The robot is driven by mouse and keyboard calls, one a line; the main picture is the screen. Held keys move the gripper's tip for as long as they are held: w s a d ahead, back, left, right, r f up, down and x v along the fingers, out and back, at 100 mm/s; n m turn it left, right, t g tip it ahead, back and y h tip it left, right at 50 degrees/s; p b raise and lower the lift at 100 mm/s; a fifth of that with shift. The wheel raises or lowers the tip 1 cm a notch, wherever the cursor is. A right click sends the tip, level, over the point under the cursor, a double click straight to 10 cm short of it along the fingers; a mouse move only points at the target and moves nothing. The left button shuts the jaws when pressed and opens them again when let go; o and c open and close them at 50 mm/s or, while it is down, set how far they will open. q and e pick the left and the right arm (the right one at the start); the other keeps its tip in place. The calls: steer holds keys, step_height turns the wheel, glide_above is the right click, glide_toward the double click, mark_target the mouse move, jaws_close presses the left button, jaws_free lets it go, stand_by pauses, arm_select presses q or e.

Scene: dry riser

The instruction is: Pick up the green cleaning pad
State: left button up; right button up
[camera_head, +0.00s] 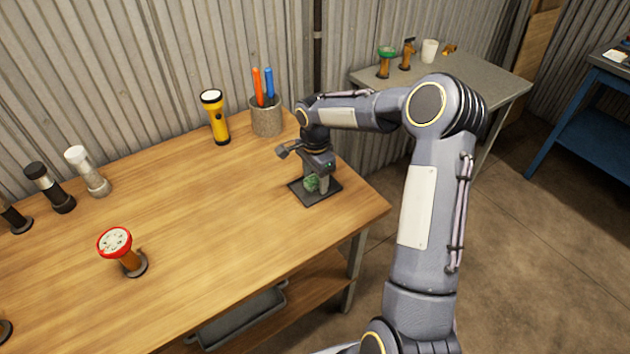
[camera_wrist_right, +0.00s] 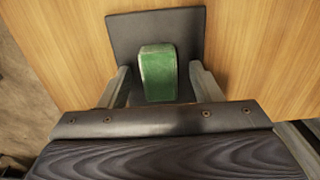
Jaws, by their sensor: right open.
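The green cleaning pad (camera_head: 311,184) stands on a dark square mat (camera_head: 322,197) near the right end of the wooden table, partly hidden by my right gripper (camera_head: 318,183). In the right wrist view the pad (camera_wrist_right: 158,73) is a green block with a pale edge, over the dark mat (camera_wrist_right: 125,30). My right gripper (camera_wrist_right: 160,82) is open, pointing down, with one finger on each side of the pad and a gap visible on both sides. My left gripper is in neither view.
On the wooden table (camera_head: 210,200) stand a yellow flashlight (camera_head: 215,117), a cup of pens (camera_head: 266,118), a red-topped item (camera_head: 122,250) and several dark or white cylinders at the left. A grey table (camera_head: 490,85) stands behind my right arm. The wooden table's middle is clear.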

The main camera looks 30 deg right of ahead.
mark_target(315, 177)
steer(key=c, duration=1.1)
steer(key=shift+o, duration=0.2)
steer(key=shift+r, duration=0.45)
step_height(315, 177, up, 2)
steer(key=shift+r, duration=0.15)
steer(key=s+a+r+b, duration=0.1)
steer(key=s+a+r, duration=0.5)
steer(key=s+r, duration=0.4)
steer(key=shift+s+b, duration=0.3)
steer(key=shift+s, duration=1.05)
